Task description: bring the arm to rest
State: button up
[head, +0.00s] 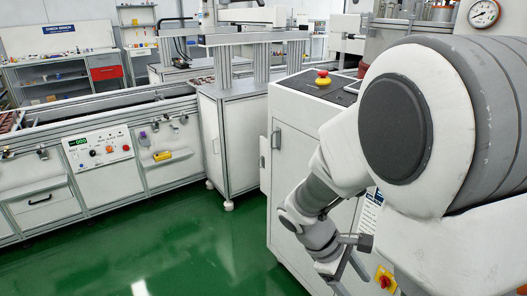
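My arm comes in from the right side of the head view, large and close, white with dark grey joint caps. It bends down and to the left, and its wrist hangs in front of the white cabinet. My gripper (357,254) is at the low end of the arm, small, grey and partly seen.
The white cabinet (286,135) with a red and yellow stop button (323,78) stands close beside my arm. A conveyor line with a control panel (99,149) runs along the left. A shelf bench (60,75) stands behind. The green floor (170,250) at lower left is clear.

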jog(key=s+a+r+m+t+y, duration=0.2)
jog(key=s+r+m+t, duration=0.15)
jog(key=r, duration=0.25)
jog(key=s+a+r+m+t+y+p, duration=0.1)
jog(key=s+r+m+t+y, duration=0.15)
jog(key=r+m, duration=0.2)
jog(key=s+a+r+m+t+y, duration=0.2)
jog(key=r+m+y, duration=0.1)
jog(key=r, duration=0.4)
notch_tip(320, 180, up, 15)
jog(key=p, duration=1.5)
jog(key=shift+g+p, duration=0.3)
jog(key=shift+r+h, duration=0.1)
jog(key=shift+h, duration=0.15)
